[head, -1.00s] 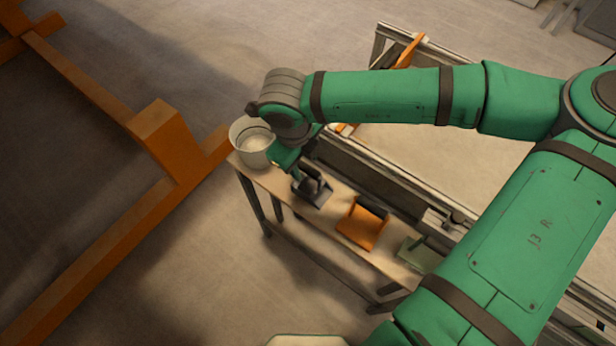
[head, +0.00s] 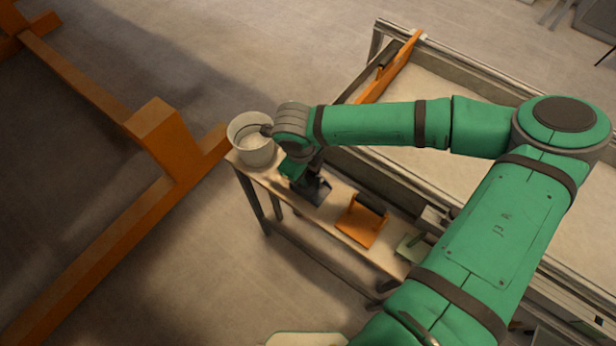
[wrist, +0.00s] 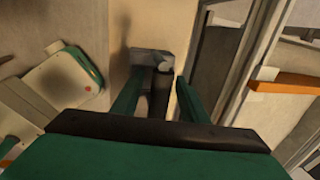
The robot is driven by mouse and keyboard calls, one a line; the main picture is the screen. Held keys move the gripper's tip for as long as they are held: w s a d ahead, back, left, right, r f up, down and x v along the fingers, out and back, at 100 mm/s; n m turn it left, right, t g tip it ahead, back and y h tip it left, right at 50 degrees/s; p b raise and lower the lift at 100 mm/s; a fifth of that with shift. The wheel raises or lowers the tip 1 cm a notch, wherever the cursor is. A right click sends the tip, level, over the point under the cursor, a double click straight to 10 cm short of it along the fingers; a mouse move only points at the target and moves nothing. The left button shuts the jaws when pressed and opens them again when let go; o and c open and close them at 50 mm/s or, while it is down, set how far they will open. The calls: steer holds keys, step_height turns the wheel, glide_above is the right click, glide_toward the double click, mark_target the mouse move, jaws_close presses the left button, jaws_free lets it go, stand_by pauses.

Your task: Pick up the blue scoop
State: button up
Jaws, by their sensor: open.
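The blue scoop (head: 318,194) looks dark blue-grey and sits near the left end of a narrow wooden bench, just right of a bucket. My gripper (wrist: 160,77) is open, with its green fingers on either side of the scoop's dark handle (wrist: 160,95) in the wrist view. The scoop's flat blue-grey pan (wrist: 150,60) lies beyond the fingertips. I cannot tell whether either finger touches the handle. In the head view my wrist covers part of the scoop and the fingertips.
The pale bucket (head: 253,143) stands close to my wrist. An orange scoop (head: 358,226) and a pale green scoop (head: 412,250) lie farther right on the bench (head: 338,212). The sandbed (head: 470,80) runs behind the bench, with an orange bar (head: 392,68) across it.

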steer(key=shift+f, duration=0.3)
steer(key=shift+w, duration=0.1)
jaws_close()
steer(key=shift+r, duration=0.15)
